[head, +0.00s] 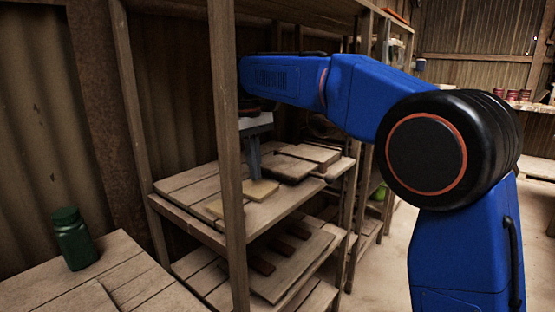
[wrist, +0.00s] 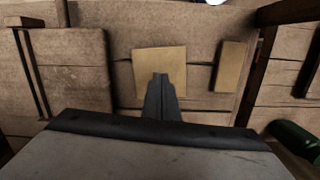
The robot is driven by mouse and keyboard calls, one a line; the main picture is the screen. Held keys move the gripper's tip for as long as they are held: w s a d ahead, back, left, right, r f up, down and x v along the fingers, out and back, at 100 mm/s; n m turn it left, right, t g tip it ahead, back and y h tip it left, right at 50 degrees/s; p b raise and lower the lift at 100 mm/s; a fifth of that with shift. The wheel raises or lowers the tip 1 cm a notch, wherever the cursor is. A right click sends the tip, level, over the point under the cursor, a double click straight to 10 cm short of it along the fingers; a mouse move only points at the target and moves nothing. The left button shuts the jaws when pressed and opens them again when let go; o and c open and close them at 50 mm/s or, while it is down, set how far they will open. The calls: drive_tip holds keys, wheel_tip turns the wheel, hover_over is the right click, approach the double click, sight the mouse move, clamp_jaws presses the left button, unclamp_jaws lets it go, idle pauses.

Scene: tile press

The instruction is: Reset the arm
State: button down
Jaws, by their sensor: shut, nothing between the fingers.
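My blue arm reaches from the right into a wooden shelf unit. My gripper (head: 254,176) points down over the shelf board, its fingers together and nothing between them. In the wrist view my gripper (wrist: 160,77) shows its closed fingertips over the near edge of a pale square tile (wrist: 161,59). In the head view the tile (head: 262,190) lies flat on the shelf, right by the fingertips. I cannot tell whether they touch it. A second pale tile (wrist: 231,66) lies to its right in the wrist view.
Wooden boards (head: 288,167) lie further along the same shelf. A shelf post (head: 226,150) stands in front of my gripper, and an upper shelf (head: 290,10) is above my arm. A green bottle (head: 73,238) stands on a wooden table (head: 130,270) at the left.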

drive_tip(key=s+d+f+m+t, duration=0.1)
drive_tip(key=s+d+m, duration=0.1)
drive_tip(key=s+d, duration=0.45)
drive_tip(key=s+d+f+m+t+y, duration=0.1)
drive_tip(key=s+d, duration=0.2)
drive_tip(key=d, duration=0.6)
drive_tip(key=s+d+f+m+t, duration=0.1)
drive_tip(key=s+d+m, duration=0.1)
drive_tip(key=s+d, duration=0.45)
drive_tip(key=s+d+f+m+t, duration=0.2)
drive_tip(key=s+d+f+m, duration=0.2)
drive_tip(key=s+d+f, duration=0.9)
drive_tip(key=s+f, duration=0.3)
drive_tip(key=shift+s+d+t, duration=0.15)
drive_tip(key=shift+s+t, duration=0.15)
drive_tip(key=shift+f, duration=0.1)
